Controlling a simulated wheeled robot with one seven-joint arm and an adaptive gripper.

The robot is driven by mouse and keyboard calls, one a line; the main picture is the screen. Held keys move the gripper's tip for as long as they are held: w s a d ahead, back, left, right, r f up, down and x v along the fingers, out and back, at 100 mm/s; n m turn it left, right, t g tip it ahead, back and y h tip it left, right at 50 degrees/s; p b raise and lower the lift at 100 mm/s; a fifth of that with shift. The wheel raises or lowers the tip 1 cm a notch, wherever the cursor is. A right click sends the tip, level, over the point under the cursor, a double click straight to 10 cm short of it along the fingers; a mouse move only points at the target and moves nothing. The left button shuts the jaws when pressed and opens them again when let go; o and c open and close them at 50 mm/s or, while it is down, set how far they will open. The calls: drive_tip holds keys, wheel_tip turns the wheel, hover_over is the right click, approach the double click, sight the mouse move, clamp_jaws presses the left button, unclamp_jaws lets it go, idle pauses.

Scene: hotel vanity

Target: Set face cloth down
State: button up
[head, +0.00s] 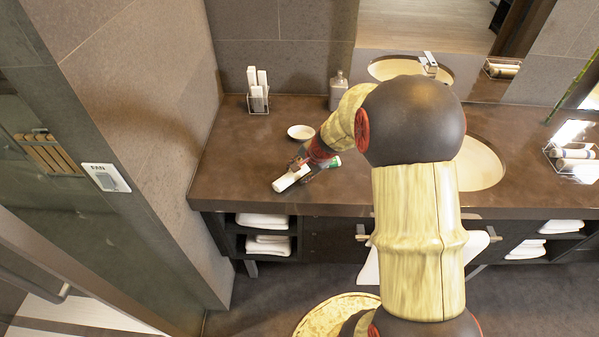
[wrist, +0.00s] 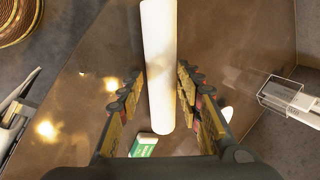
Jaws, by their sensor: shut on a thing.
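The face cloth is a white roll (head: 289,179), low over the left part of the brown counter (head: 235,160). In the wrist view the roll (wrist: 158,50) runs lengthwise between the two fingers. My gripper (head: 304,169) is shut on it, with one finger along each side in the wrist view (wrist: 159,80). The cloth's front end sticks out toward the counter's front edge. I cannot tell whether its underside touches the counter. My arm covers the middle of the counter in the head view.
A small white dish (head: 300,132) sits behind the gripper. A green and white item (head: 334,162) lies just to its right. The counter left of the cloth is bare.

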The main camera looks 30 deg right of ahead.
drive_tip(key=shift+f, duration=0.2)
drive_tip(key=o, duration=1)
drive_tip(key=shift+r, duration=0.15)
drive_tip(key=shift+r, duration=0.3)
drive_tip(key=s+a+r+n+p, duration=0.2)
drive_tip(key=s+r, duration=0.1)
drive_tip(key=r, duration=0.5)
drive_tip(key=s+a+r+n+p, duration=0.15)
drive_tip(key=s+r, duration=0.25)
drive_tip(key=r, duration=0.4)
drive_tip(key=s+a+r+n, duration=0.6)
drive_tip(key=s+a, duration=0.1)
drive_tip(key=s, duration=0.2)
drive_tip(key=s+a+r+n+h, duration=0.1)
drive_tip(key=s+a+r+n, duration=0.4)
drive_tip(key=s, duration=0.5)
drive_tip(key=shift+a+r+n, duration=0.4)
drive_tip(key=shift+a+n, duration=0.25)
drive_tip(key=shift+a, duration=0.25)
